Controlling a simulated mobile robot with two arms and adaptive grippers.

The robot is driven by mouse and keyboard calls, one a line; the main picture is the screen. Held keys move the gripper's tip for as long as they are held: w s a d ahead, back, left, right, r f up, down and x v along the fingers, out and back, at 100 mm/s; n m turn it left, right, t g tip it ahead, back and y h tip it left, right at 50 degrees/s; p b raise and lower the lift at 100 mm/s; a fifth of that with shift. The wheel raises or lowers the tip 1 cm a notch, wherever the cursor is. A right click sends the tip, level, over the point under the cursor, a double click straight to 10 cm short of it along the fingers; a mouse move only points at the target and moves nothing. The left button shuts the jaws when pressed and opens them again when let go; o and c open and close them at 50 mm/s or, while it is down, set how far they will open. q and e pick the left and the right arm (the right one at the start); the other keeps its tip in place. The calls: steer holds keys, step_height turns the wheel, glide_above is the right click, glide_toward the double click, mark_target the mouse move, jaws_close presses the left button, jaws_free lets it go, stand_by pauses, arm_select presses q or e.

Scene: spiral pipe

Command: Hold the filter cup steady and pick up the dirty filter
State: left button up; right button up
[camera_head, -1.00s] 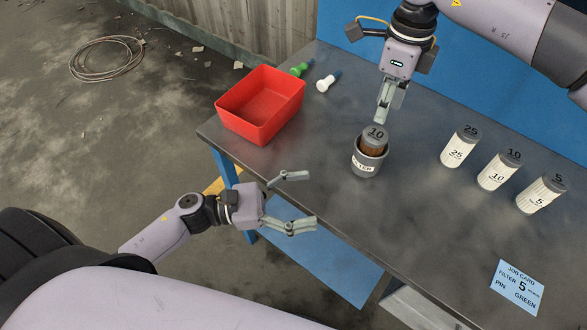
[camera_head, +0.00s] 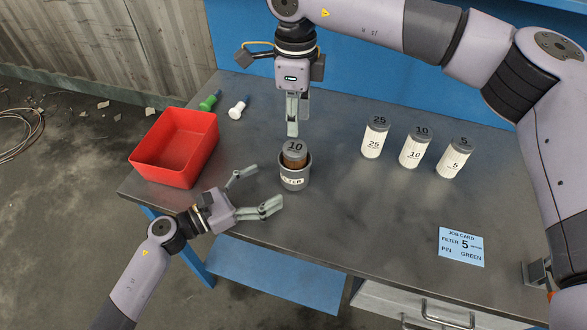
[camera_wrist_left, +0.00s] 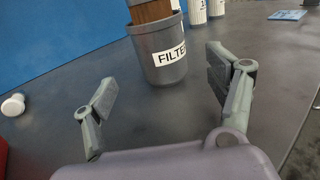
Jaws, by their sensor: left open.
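The grey filter cup (camera_head: 294,183), labelled FILTER, stands upright on the table. The brown dirty filter (camera_head: 294,158), with a grey cap marked 10, sits in it and sticks out above the rim. My left gripper (camera_head: 262,189) is open beside the cup, its fingers pointing toward it, apart from it. In the left wrist view the cup (camera_wrist_left: 163,60) is ahead, between and beyond the open fingers (camera_wrist_left: 160,88). My right gripper (camera_head: 293,128) points down just above the filter's cap. Its fingers look close together, and I cannot tell whether they are apart.
A red bin (camera_head: 175,148) stands at the table's left, with a green pin (camera_head: 209,102) and a white pin (camera_head: 238,107) behind it. White filters marked 25 (camera_head: 375,138), 10 (camera_head: 416,148) and 5 (camera_head: 454,158) stand right. A blue job card (camera_head: 461,246) lies front right.

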mark_target(284, 176)
arm_select(q)
steer(key=x, duration=0.8)
steer(key=shift+w+d, duration=0.2)
steer(key=shift+d, duration=0.15)
steer(key=c, duration=1.5)
steer(key=shift+o, duration=0.2)
arm_select(e)
steer(key=shift+o, duration=1.4)
steer(key=shift+r+n, duration=0.2)
steer(key=shift+n, duration=0.2)
steer(key=o, duration=0.5)
steer(key=r+n, duration=0.1)
steer(key=n, duration=0.1)
steer(key=r+n, duration=0.1)
steer(key=shift+s+n, duration=0.1)
steer(key=shift+n, duration=0.3)
steer(key=shift+d+f, duration=0.1)
steer(key=shift+f, duration=0.05)
steer(key=shift+n, duration=0.3)
step_height(284, 176, down, 12)
steer(key=shift+r, duration=0.25)
